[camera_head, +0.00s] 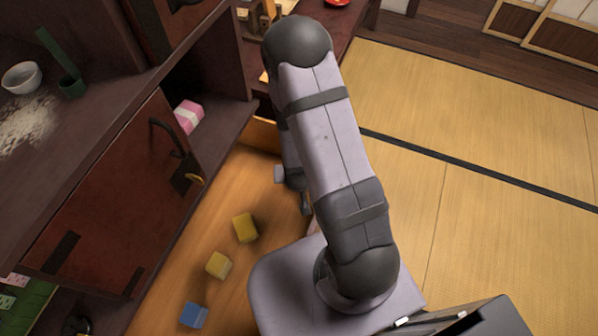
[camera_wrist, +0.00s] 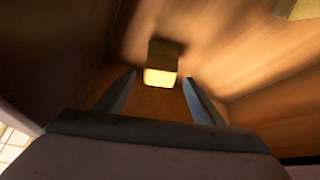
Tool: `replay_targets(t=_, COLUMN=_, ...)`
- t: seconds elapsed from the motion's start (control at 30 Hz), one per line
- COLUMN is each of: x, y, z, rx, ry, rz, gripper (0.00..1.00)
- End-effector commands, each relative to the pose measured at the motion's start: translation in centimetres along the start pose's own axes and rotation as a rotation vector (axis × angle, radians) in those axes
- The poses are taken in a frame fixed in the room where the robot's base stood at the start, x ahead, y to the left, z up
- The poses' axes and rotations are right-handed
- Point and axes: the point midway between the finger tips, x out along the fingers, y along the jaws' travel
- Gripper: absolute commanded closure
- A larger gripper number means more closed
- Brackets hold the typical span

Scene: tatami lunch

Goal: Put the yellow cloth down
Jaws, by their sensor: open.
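A yellow folded cloth (camera_head: 245,228), block-like in shape, lies on the wooden surface in the head view. A paler yellow one (camera_head: 219,265) lies just below and left of it. In the wrist view, a yellow block-like thing (camera_wrist: 160,77) shows ahead, between the lines of my two fingers, with gaps on both sides; I cannot tell which of the two it is. My gripper (camera_head: 305,206) is partly hidden by my arm, right of the yellow cloth. Its fingers are apart in the wrist view, and nothing is held.
A blue folded cloth (camera_head: 194,315) lies farther down the wooden surface. A dark red cabinet (camera_head: 115,205) with a black handle stands to the left. A pink and white packet (camera_head: 187,117) sits on its shelf. A white bowl (camera_head: 21,77) stands on top. Tatami at right is clear.

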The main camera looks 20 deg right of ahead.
Motion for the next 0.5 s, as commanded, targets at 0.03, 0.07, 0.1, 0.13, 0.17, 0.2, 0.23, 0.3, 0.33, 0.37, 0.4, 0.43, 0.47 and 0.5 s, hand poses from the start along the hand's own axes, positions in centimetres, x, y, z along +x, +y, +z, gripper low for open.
replay_targets(t=0.03, x=-0.9, y=-0.1, z=-0.2, rx=-0.001, ry=0.003, rz=-0.002, gripper=0.38)
replay_targets(t=0.07, x=-1.3, y=-0.1, z=-0.1, rx=-0.001, ry=0.002, rz=-0.002, gripper=0.38)
replay_targets(t=0.1, x=-1.9, y=-0.1, z=-0.1, rx=-0.002, ry=0.003, rz=-0.002, gripper=0.38)
replay_targets(t=0.13, x=-2.3, y=-0.1, z=-0.1, rx=-0.002, ry=0.002, rz=-0.002, gripper=0.38)
replay_targets(t=0.17, x=-2.8, y=0.0, z=-0.2, rx=-0.002, ry=0.001, rz=-0.001, gripper=0.38)
replay_targets(t=0.2, x=-3.2, y=0.0, z=-0.2, rx=-0.002, ry=-0.002, rz=0.000, gripper=0.38)
replay_targets(t=0.23, x=-3.4, y=0.0, z=-0.2, rx=-0.002, ry=-0.003, rz=0.000, gripper=0.38)
replay_targets(t=0.3, x=-3.9, y=0.0, z=-0.2, rx=-0.003, ry=-0.002, rz=0.000, gripper=0.38)
replay_targets(t=0.33, x=-4.1, y=0.0, z=-0.2, rx=-0.003, ry=-0.002, rz=0.000, gripper=0.38)
replay_targets(t=0.37, x=-4.2, y=0.0, z=-0.2, rx=-0.003, ry=-0.002, rz=0.001, gripper=0.38)
replay_targets(t=0.4, x=-4.4, y=0.0, z=-0.1, rx=-0.002, ry=-0.003, rz=0.001, gripper=0.38)
replay_targets(t=0.43, x=-4.6, y=0.0, z=-0.1, rx=-0.002, ry=-0.003, rz=0.001, gripper=0.38)
replay_targets(t=0.47, x=-4.7, y=0.0, z=-0.1, rx=-0.001, ry=-0.002, rz=0.000, gripper=0.38)
replay_targets(t=0.5, x=-4.9, y=0.0, z=-0.1, rx=-0.001, ry=-0.002, rz=0.000, gripper=0.38)
